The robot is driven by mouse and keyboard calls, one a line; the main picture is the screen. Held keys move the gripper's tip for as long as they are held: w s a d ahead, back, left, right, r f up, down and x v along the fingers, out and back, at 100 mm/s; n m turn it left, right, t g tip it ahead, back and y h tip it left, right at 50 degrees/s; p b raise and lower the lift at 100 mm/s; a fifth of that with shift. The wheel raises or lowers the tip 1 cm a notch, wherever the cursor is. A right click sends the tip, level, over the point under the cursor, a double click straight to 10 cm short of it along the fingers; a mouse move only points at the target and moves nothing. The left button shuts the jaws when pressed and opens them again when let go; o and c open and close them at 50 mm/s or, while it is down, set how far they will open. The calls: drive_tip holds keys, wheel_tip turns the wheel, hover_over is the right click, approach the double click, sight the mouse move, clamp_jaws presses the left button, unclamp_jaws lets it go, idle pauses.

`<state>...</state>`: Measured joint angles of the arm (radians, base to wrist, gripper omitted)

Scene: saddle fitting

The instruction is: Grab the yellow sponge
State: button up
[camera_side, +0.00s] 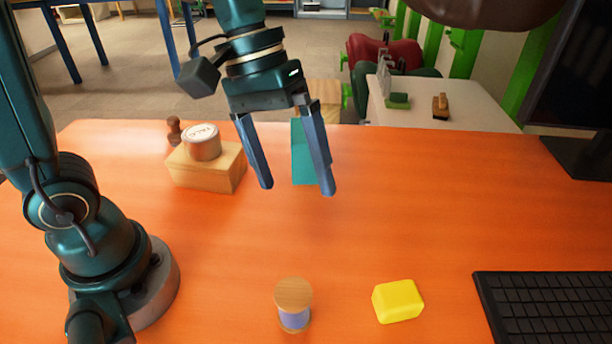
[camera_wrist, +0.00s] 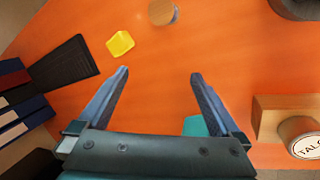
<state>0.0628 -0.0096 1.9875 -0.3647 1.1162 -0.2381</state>
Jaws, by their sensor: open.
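The yellow sponge (camera_side: 398,301) lies on the orange table near its front edge, right of centre in the side view. In the wrist view the sponge (camera_wrist: 120,44) is at the upper left, beyond the fingertips. My gripper (camera_side: 299,191) is open and empty, raised above the far half of the table, well away from the sponge. In the wrist view its two fingers (camera_wrist: 160,71) are spread apart with bare orange table between them.
A wooden spool with purple thread (camera_side: 294,305) stands left of the sponge. A black keyboard (camera_side: 550,303) lies to its right. A wooden block (camera_side: 207,167) carries a round talc tin (camera_side: 201,142). A teal object (camera_side: 303,158) is behind my gripper. The middle of the table is clear.

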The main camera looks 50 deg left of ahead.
drive_tip(key=w+d+f+n+g+h, duration=0.3)
drive_tip(key=w+d+f+g, duration=0.15)
drive_tip(key=d, duration=0.25)
drive_tip(key=n+g+h, duration=0.3)
drive_tip(key=n+h, duration=0.1)
approach(404, 315)
drive_tip(key=x, duration=0.4)
drive_tip(key=shift+s+d+r, duration=0.15)
drive_tip(key=shift+s, duration=0.1)
drive_tip(key=shift+s+d+f+n+h, duration=0.1)
drive_tip(key=shift+d+f+n+h, duration=0.25)
drive_tip(key=shift+f, duration=0.2)
drive_tip(key=shift+x, duration=2.6)
drive_tip(key=shift+f, duration=0.1)
drive_tip(key=c, duration=1.3)
drive_tip(key=shift+o, duration=0.2)
